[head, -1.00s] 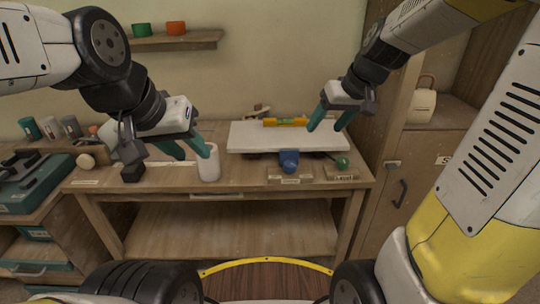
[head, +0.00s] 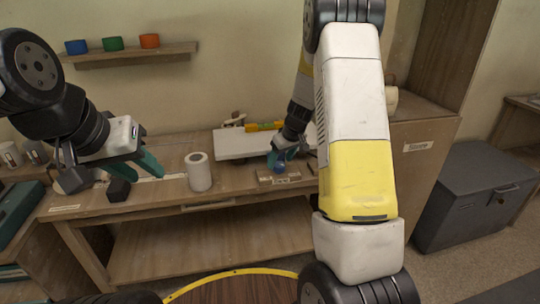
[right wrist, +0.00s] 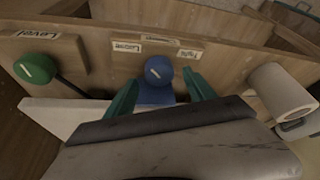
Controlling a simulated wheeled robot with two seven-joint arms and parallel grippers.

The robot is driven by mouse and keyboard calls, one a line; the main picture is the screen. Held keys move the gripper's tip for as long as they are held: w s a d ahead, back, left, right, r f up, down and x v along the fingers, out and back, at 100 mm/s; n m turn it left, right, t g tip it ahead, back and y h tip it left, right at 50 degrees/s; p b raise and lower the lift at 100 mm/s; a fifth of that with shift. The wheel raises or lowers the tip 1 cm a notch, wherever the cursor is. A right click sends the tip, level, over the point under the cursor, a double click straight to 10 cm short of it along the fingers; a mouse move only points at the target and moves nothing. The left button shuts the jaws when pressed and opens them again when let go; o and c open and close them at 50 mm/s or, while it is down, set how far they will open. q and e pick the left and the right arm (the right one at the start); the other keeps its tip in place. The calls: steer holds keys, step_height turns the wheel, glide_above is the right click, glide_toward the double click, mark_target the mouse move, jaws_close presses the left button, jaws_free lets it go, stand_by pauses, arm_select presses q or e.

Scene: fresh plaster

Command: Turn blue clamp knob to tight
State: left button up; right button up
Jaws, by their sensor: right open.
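In the head view, my right gripper (head: 281,157) partly covers the knob (head: 279,167). My left gripper (head: 151,165) appears open and empty above the bench's left part.
A white roll (head: 199,172) stands left of the knob. A white board (head: 232,144) with an orange level (head: 264,126) lies behind it. A green knob (right wrist: 36,68) labelled "Level" is beside the clamp. A grey chest (head: 480,195) stands at right.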

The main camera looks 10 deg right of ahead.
steer(key=shift+x, duration=0.85)
steer(key=c, duration=1.3)
steer(key=shift+c, duration=0.2)
